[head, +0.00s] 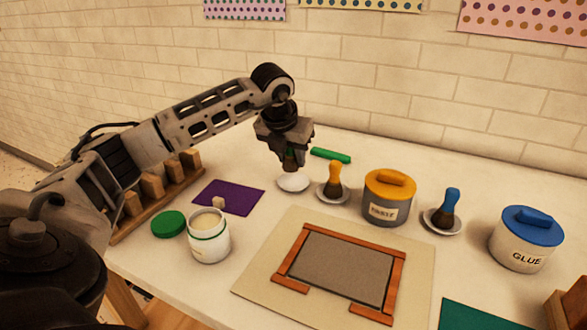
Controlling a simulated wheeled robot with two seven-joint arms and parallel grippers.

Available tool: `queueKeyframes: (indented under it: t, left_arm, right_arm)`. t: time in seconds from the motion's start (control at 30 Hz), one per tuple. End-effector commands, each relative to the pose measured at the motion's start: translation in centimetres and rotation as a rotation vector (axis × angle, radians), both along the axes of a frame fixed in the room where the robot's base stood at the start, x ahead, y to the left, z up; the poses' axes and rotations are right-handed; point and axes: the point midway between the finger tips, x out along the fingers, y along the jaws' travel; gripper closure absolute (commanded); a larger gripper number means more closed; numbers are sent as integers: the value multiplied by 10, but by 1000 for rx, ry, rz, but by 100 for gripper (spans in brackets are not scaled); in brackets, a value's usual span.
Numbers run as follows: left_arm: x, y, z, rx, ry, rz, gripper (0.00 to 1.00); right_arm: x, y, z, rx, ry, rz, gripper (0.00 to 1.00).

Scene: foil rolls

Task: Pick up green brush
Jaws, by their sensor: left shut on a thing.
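My left gripper (289,158) reaches over the table from the left and points down above a small white saucer (293,183). It is shut on the green brush (290,166). Only the lower part of the brush shows, small and dark, and the fingers hide most of its handle. The brush looks upright, over the saucer; I cannot tell whether it still touches the saucer. My right gripper is not in view.
A yellow brush (335,180) and a blue brush (446,208) stand on saucers. A yellow-lidded paste jar (388,199), a glue jar (526,241), an open white jar (209,237) and a green roll (331,155) are around. A framed board (338,267) lies in front.

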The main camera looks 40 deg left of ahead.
Motion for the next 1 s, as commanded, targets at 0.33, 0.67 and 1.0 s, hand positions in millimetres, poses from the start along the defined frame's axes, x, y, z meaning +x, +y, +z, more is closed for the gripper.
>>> queueKeyframes:
  t: [0.33,0.67,1.0]
  left_arm:
    - [-67,-28,54,5,-4,0,91]
    - [-105,-46,74,0,-3,1,91]
    - [-110,-48,77,-1,-1,1,91]
  right_arm:
    - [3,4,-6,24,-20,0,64]
    - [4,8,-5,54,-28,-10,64]
    - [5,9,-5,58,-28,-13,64]
